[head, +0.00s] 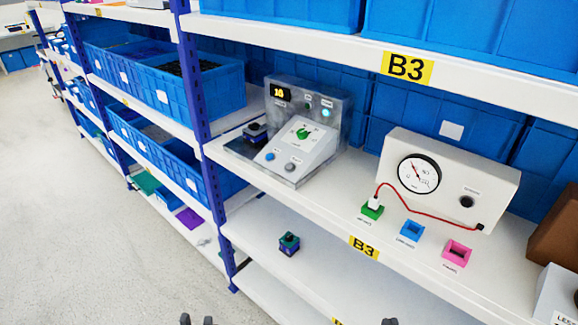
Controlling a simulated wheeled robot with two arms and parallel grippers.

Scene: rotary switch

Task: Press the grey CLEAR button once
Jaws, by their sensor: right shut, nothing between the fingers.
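A grey control box with a sloped white front panel (318,152) stands on the B3 shelf. A grey button (290,167) sits low on this panel, right of a blue button (270,156); their labels are too small to read. A green rotary knob (302,132) is above them. A small display (280,93) glows yellow and a lamp (326,113) is lit on the upright back. My left gripper (197,320) and right gripper (378,321) show only as tips at the bottom edge, well away from the box. The right one is shut and empty; the left one's opening is unclear.
A white gauge box (447,178) with a red cable stands to the right. Green (372,210), blue (412,231) and pink (457,253) sockets lie before it. A dark blue block (256,132) is left of the panel. The upper shelf (300,50) overhangs behind.

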